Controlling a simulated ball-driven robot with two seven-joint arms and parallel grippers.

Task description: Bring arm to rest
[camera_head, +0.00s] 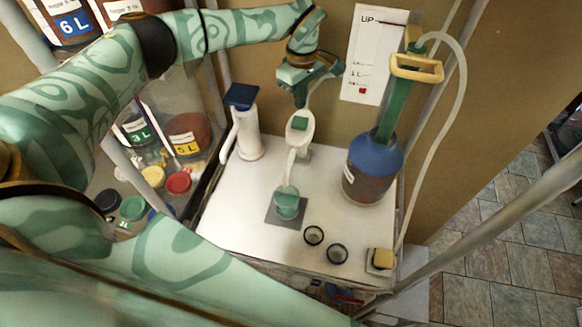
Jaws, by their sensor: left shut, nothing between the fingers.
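My left arm, pale green with darker patterns, comes in from the left and reaches across the top of the picture. My left gripper (300,98) hangs at its end, pointing down, shut and empty. It is over the back of the white table (240,215), just above a white device with a green button (299,124) in the picture. I cannot tell whether they touch. Below that device a small green cup (287,203) stands on a dark square pad. My right gripper is not in view.
A blue-topped container with a pump handle (375,160) stands right of the device, a white dispenser with a blue top (246,125) left. Two small dark-rimmed cups (337,253) sit in front. Shelves with labelled buckets (188,134) stand left; tiled floor (500,240) shows right.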

